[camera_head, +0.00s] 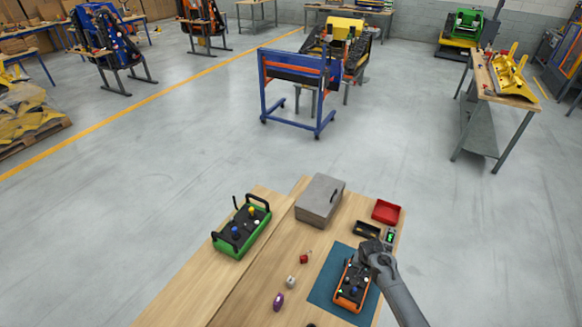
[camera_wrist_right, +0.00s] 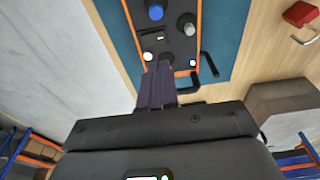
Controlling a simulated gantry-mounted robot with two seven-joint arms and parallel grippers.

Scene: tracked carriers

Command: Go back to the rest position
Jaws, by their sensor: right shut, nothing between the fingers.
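My right gripper (camera_head: 364,262) reaches in from the lower right in the head view, over the far end of an orange-edged control box (camera_head: 352,295) on a teal mat (camera_head: 321,290). In the right wrist view the gripper's dark fingers (camera_wrist_right: 160,72) are together with nothing between them. Their tips are close to the end of the control box (camera_wrist_right: 168,45), which has a blue knob and a grey knob; I cannot tell whether they touch it. My left gripper is in neither view.
A grey case (camera_head: 318,203), a green control box (camera_head: 240,236) with black handles, a red tray (camera_head: 386,212) and a black tray (camera_head: 366,230) stand on the wooden table. Small red, white and purple items (camera_head: 278,301) lie left of the mat. A blue-framed cart (camera_head: 300,85) stands beyond open floor.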

